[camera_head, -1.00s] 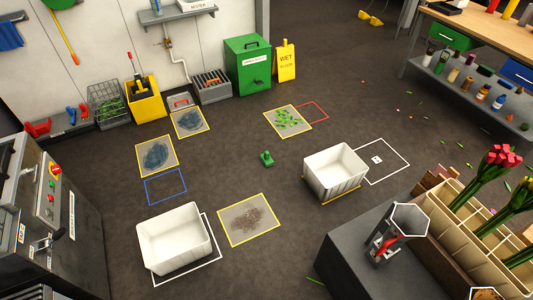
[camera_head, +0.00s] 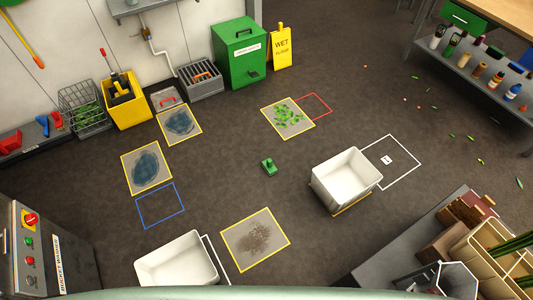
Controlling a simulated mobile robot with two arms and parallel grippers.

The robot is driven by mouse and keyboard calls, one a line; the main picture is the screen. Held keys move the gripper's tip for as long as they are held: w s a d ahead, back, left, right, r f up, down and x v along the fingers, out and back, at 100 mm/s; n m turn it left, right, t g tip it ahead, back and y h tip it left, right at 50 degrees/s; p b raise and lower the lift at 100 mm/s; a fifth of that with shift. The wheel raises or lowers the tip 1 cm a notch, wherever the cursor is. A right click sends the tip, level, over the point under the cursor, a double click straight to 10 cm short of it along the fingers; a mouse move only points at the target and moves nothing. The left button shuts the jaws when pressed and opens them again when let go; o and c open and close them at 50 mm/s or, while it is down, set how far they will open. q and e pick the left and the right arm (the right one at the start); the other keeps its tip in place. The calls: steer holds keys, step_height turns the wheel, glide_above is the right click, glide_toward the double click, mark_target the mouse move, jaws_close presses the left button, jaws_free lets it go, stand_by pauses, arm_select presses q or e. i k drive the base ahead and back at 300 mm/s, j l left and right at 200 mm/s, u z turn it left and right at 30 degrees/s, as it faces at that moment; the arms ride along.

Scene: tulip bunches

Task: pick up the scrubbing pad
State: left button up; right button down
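A small green block-like object with a raised grip (camera_head: 268,167), which looks like the scrubbing pad, sits on the open dark floor near the middle of the picture. Nothing touches it. It is too small to make out its underside. Neither of my grippers is in view. A pale curved edge of my own body shows along the bottom.
A white tub (camera_head: 346,180) stands to the right and another white tub (camera_head: 178,262) at lower left. Yellow-framed floor patches (camera_head: 256,239) lie around. A grey bench (camera_head: 395,262) is at lower right. The floor around the green object is clear.

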mark_target(268, 165)
steer(key=i+l, duration=0.15)
steer(key=i, duration=0.6)
steer(key=i+l, duration=0.15)
steer(key=i, duration=0.6)
steer(key=i+l+z, duration=0.1)
steer(key=i, duration=0.7)
